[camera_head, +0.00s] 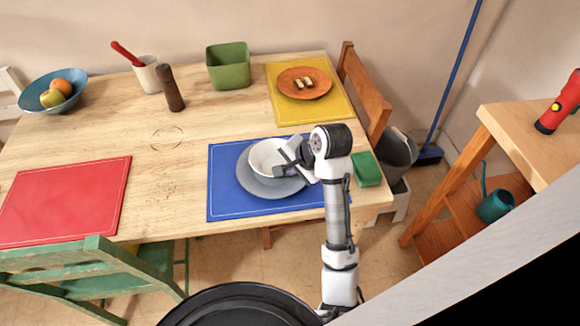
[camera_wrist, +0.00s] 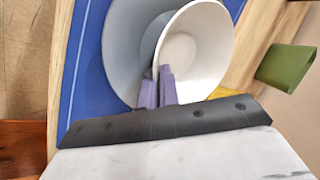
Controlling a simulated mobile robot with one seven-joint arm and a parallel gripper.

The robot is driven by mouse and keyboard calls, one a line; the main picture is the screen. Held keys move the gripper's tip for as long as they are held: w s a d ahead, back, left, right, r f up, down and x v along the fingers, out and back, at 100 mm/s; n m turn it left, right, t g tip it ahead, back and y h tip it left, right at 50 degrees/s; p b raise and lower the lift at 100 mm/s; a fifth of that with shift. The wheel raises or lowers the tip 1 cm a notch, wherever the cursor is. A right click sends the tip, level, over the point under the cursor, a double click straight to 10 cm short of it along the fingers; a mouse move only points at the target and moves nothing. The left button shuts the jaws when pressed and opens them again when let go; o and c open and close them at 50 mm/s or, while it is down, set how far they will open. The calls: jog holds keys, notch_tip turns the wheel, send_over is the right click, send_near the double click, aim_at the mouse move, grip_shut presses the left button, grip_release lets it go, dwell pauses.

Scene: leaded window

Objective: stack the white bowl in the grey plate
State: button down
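The white bowl (camera_head: 264,157) is over the grey plate (camera_head: 252,186), set towards the plate's far side. In the wrist view the bowl (camera_wrist: 205,50) covers the right part of the plate (camera_wrist: 120,50). I cannot tell whether the bowl touches the plate. My gripper (camera_head: 284,160) is at the bowl's near right rim. In the wrist view its purple fingers (camera_wrist: 157,88) are close together with the rim between them, one finger inside the bowl and one outside. The gripper and wrist hide part of the bowl's and plate's right side.
The plate lies on a blue placemat (camera_head: 225,205) near the table's front right edge. A green block (camera_head: 367,170) sits right of my wrist. A yellow mat (camera_head: 340,108) with an orange plate (camera_head: 318,88) is behind. A red mat (camera_head: 65,200) lies left; the table's middle is clear.

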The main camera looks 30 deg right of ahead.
jog(key=c, duration=1.6)
grip_release()
jog(key=shift+f, duration=0.1)
jog(key=shift+c, duration=0.2)
jog(key=shift+r, duration=0.5)
jog(key=p+v, duration=0.1)
jog(key=v, duration=1)
jog(key=shift+s+r, duration=0.25)
